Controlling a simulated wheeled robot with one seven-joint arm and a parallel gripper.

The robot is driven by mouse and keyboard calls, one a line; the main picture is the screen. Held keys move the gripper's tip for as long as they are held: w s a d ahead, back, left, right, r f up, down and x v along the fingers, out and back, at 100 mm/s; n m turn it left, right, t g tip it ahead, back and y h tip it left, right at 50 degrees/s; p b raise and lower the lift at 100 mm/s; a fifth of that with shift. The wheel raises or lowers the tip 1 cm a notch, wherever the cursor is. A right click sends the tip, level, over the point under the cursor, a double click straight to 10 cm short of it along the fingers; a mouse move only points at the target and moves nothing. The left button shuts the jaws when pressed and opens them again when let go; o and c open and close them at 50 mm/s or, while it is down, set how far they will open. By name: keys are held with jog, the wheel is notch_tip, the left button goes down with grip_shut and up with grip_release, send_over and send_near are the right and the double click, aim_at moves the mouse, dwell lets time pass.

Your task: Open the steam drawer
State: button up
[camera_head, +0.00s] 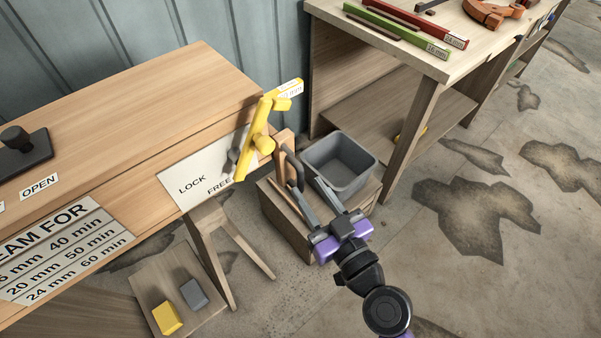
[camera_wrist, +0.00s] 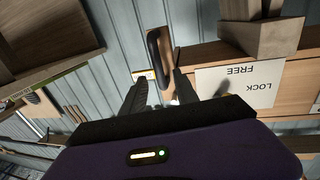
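The wooden steam box (camera_head: 150,90) stands at the left. A dark curved handle (camera_head: 292,168) sits on a wooden end piece (camera_head: 285,142) at its right end, which looks like the drawer front. A yellow lever (camera_head: 257,135) stands beside it, in front of the LOCK/FREE plate (camera_head: 205,172). My gripper (camera_head: 308,186) is open, with its fingers pointing up toward the handle. In the wrist view, the handle (camera_wrist: 155,50) lies ahead of the gap between my fingertips (camera_wrist: 160,80). I cannot tell whether a finger touches it.
A grey bucket (camera_head: 345,165) stands on a low wooden box (camera_head: 288,222) close to my fingers. A workbench (camera_head: 455,60) with a red and a green level is at the upper right. A low shelf with yellow and grey blocks is at the lower left. Floor on the right is clear.

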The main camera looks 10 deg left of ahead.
aim_at(302, 180)
jog(key=shift+p+x, duration=0.4)
jog(key=shift+x, duration=2)
grip_shut()
